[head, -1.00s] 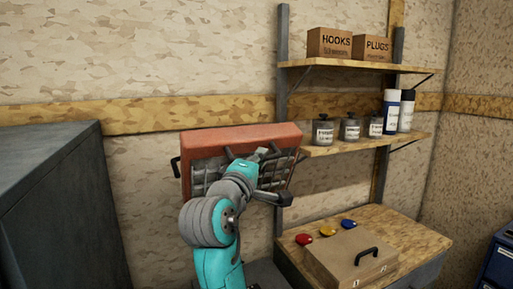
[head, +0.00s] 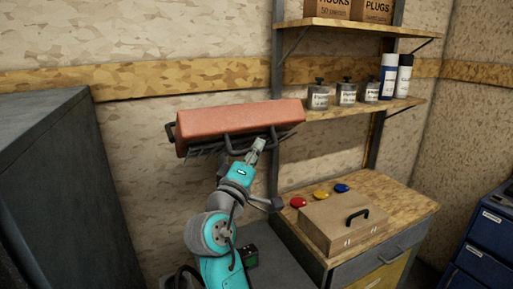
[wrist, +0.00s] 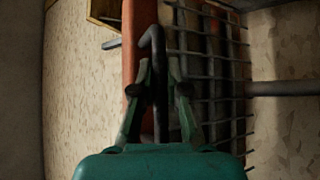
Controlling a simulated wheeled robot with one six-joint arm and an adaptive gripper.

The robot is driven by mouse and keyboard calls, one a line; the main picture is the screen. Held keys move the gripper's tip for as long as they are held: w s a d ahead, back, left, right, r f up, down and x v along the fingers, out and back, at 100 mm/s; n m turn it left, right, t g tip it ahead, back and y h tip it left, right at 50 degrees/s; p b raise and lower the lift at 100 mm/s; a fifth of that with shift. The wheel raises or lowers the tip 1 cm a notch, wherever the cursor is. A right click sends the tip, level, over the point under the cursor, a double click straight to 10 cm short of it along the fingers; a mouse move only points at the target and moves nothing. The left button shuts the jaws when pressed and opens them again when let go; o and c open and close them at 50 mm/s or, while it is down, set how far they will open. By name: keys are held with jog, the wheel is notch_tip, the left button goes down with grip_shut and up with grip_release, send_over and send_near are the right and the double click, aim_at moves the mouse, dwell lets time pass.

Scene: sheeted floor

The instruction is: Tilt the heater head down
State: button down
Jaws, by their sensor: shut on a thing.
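The heater head (head: 235,126) is a red-orange box with a dark wire grille on its underside, mounted in front of the wall. Its red top now faces me and the grille is mostly turned down and hidden in the head view. In the wrist view the red housing (wrist: 130,50) and grille (wrist: 215,80) show close up. A dark bar handle (wrist: 159,70) runs along the head's front edge. My gripper (head: 258,148) is at that front edge, right of centre. In the wrist view my gripper (wrist: 160,85) has its fingers on both sides of the handle, shut on it.
A wooden shelf (head: 340,108) with jars (head: 346,94) and spray cans (head: 389,76) is right of the heater. Below it a bench holds a brown case (head: 342,225) and coloured discs (head: 320,193). A dark cabinet (head: 60,190) stands at left.

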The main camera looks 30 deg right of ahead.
jog(key=shift+f, duration=0.2)
jog(key=c, duration=1.2)
grip_release()
jog(key=shift+w, duration=0.1)
jog(key=shift+a, duration=0.1)
jog(key=v, duration=1.2)
